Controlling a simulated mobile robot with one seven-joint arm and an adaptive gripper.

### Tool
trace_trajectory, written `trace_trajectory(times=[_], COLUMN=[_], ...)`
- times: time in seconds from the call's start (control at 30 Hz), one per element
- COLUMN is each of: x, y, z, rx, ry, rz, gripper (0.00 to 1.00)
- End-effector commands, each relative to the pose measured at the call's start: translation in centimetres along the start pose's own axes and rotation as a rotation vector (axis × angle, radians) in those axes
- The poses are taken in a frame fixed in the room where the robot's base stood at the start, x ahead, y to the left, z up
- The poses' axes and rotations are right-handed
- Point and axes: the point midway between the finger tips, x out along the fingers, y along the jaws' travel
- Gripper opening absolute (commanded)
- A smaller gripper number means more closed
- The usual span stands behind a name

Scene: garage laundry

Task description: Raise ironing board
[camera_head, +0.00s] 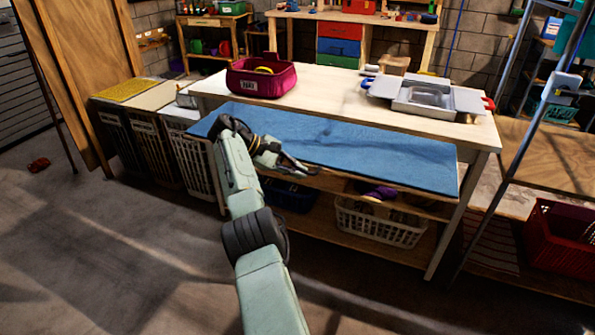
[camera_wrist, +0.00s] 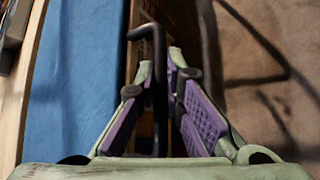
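The ironing board is a long blue-covered panel (camera_head: 375,155) lying flat along the front of the pale wooden table, just below its top. In the wrist view its blue surface (camera_wrist: 75,75) fills the left side. My gripper (camera_head: 305,168) is at the board's front edge, left of its middle. In the wrist view my gripper's purple-padded fingers (camera_wrist: 160,65) are drawn close together at the tips around a bent black handle (camera_wrist: 157,90) beside the board's edge. The handle's near end is partly hidden, and the contact is hard to see.
A magenta basket (camera_head: 255,84) and a grey metal tray (camera_head: 425,97) stand on the table (camera_head: 330,85). A white basket (camera_head: 375,228) sits on the shelf under the board. Hampers (camera_head: 150,150) stand at left, a ladder (camera_head: 510,160) at right. The floor in front is clear.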

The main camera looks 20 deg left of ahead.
Motion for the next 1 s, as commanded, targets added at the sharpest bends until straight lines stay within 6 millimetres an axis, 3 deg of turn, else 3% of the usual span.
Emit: trace_trajectory(times=[0.13, 0.47, 0.8, 1.0], x=[-0.5, -0.6, -4.6, -6.1], y=[0.7, 0.8, 4.6, 5.8], z=[0.4, 0.6, 4.5, 6.0], rx=[0.009, 0.008, 0.019, 0.013], ry=[0.0, 0.001, 0.002, 0.0], rz=[0.013, 0.01, 0.022, 0.017], gripper=[0.18, 0.18, 0.18, 0.18])
